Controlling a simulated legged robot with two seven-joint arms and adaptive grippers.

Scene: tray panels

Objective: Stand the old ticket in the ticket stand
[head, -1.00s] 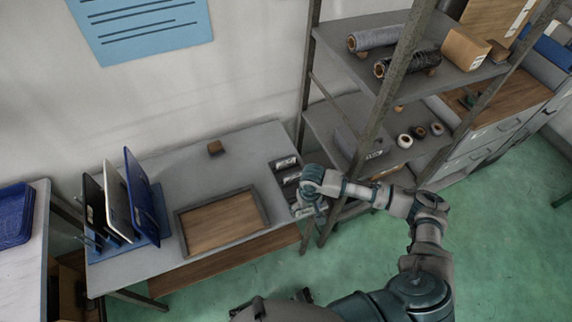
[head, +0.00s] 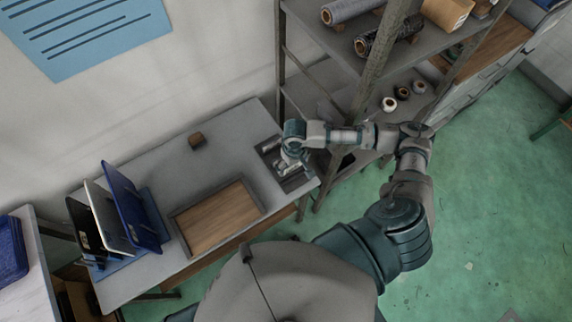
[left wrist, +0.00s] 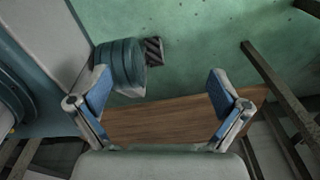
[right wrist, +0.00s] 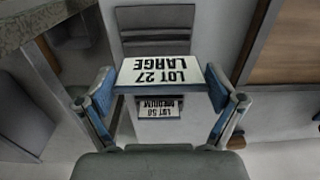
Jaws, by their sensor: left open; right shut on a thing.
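My right gripper (head: 289,166) is at the dark compartmented rack (head: 266,146) on the table's right end. In the right wrist view its fingers are shut on a white ticket (right wrist: 160,72), whose upside-down text reads LOT 27 LARGE. A second ticket (right wrist: 160,107), reading LOT 58 MEDIUM, shows just beyond it. A small brown block (head: 196,139), probably the ticket stand, sits apart at the back of the table. My left gripper (left wrist: 158,92) is open and empty in the left wrist view; it does not show in the head view.
A shallow wood-floored tray (head: 218,218) lies mid-table. Black, white and blue panels (head: 134,205) stand in a blue rack at the left. A metal shelf unit (head: 352,75) with spools rises close to my right arm. The tabletop around the brown block is clear.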

